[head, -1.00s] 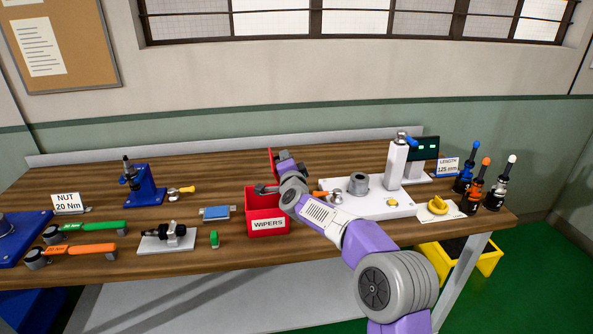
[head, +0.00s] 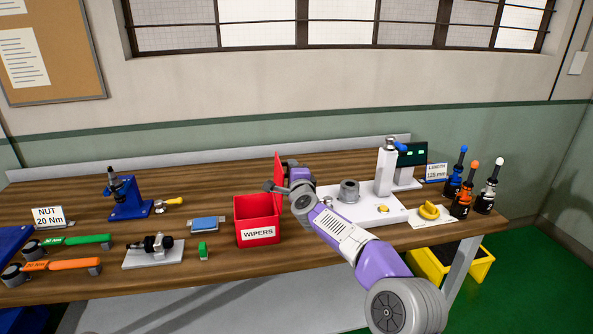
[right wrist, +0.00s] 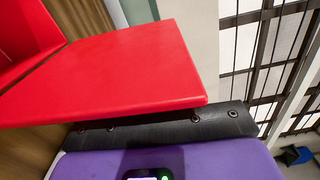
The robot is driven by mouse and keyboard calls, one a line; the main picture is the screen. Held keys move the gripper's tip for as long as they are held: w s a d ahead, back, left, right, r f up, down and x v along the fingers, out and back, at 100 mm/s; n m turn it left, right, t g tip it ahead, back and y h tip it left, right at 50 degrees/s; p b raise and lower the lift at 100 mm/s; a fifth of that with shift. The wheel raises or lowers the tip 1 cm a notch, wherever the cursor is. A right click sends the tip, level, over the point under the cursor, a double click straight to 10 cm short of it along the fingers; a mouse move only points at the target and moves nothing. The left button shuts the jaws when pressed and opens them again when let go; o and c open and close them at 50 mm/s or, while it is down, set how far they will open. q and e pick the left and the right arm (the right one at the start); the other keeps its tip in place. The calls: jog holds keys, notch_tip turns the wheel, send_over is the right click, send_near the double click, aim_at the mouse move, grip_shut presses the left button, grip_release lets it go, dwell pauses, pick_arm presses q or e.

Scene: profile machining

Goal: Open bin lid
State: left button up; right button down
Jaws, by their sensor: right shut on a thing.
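The red bin labelled WIPERS (head: 257,236) stands on the bench in the head view. Its open top shows the red inside. The red lid (head: 278,172) stands up steeply at the bin's right side. It also fills much of the right wrist view (right wrist: 120,75). My right gripper (head: 276,187) is at the lid, above the bin's right edge, and is shut on the lid. In the right wrist view, a dark finger (right wrist: 170,130) lies along the lid; the exact contact is hard to see. My left gripper is not in view.
A white fixture plate (head: 365,210) with a grey cylinder stands right of the bin, partly behind my right arm. Several blue, orange and white-topped tools stand at the far right.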

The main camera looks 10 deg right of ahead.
jog(key=shift+r, duration=0.1)
jog(key=c, duration=1.1)
grip_release()
jog(key=shift+s, duration=0.4)
jog(key=s+b, duration=0.1)
jog(key=s, duration=0.5)
jog(key=shift+s+b, duration=0.3)
jog(key=shift+s, duration=0.1)
